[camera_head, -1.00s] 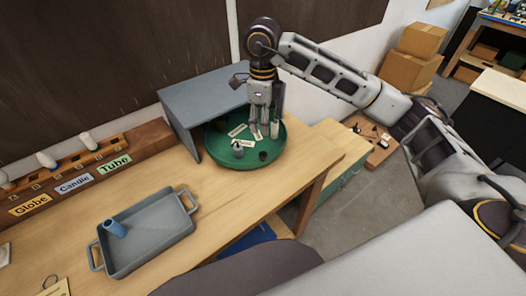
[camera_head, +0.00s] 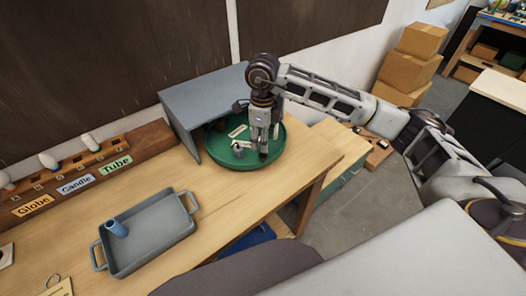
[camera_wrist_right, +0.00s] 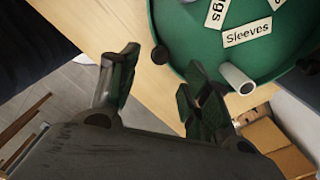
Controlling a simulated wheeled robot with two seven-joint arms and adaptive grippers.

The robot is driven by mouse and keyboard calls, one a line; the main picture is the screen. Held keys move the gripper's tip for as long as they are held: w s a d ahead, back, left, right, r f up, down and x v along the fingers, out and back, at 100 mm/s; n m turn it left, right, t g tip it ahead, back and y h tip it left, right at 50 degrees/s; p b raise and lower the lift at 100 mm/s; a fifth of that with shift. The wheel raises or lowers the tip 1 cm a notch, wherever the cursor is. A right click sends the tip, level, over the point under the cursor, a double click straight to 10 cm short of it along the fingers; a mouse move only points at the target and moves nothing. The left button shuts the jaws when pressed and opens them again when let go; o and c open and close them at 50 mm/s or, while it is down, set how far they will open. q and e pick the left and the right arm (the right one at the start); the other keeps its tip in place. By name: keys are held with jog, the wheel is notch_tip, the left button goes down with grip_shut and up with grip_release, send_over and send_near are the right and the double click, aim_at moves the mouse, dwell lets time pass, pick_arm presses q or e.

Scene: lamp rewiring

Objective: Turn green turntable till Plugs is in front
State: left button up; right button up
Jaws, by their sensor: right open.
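The green turntable (camera_head: 228,161) is a round tray on the bench, partly under a grey shelf. It carries small pale labels and a few small parts. In the right wrist view, one label reads "Sleeves" (camera_wrist_right: 247,33); beside it a cut-off label ends in "gs" (camera_wrist_right: 215,13). A pale cylinder (camera_wrist_right: 237,78) and a dark round knob (camera_wrist_right: 160,54) show near the rim (camera_wrist_right: 180,66). My right gripper (camera_head: 263,154) is open at the turntable's near right side. In the wrist view its fingers (camera_wrist_right: 158,88) lie either side of the knob's direction; contact cannot be told. My left gripper is not in view.
The grey shelf (camera_head: 205,93) stands over the turntable's back left. The bench between is clear.

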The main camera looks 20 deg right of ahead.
aim_at(263, 154)
jog(key=shift+f+p, duration=0.5)
jog(key=shift+f, duration=3.05)
jog(key=shift+c, duration=0.4)
grip_shut()
